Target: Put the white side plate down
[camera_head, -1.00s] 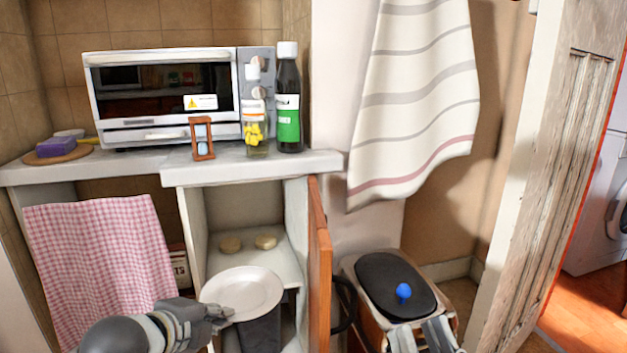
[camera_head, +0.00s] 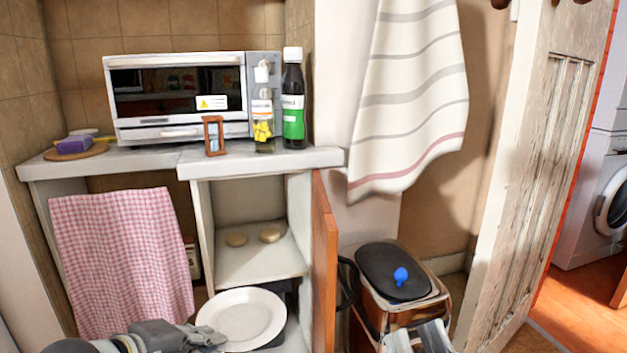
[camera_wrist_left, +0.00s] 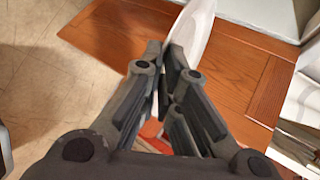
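The white side plate (camera_head: 242,318) is at the lower part of the open cupboard, below its upper shelf. It also shows in the left wrist view as a pale, nearly edge-on shape (camera_wrist_left: 194,32) between the fingertips. My left gripper (camera_head: 210,337) is at the plate's left edge, and its fingers (camera_wrist_left: 168,60) are closed on the rim. I cannot tell whether the plate's underside touches anything. My right gripper (camera_head: 418,338) is at the bottom of the head view, its fingers apart and empty, in front of the bin.
The cupboard's upper shelf (camera_head: 262,264) holds two round tan items (camera_head: 270,235). The open wooden door (camera_head: 323,265) stands right of the plate. A checked cloth (camera_head: 122,262) hangs at left.

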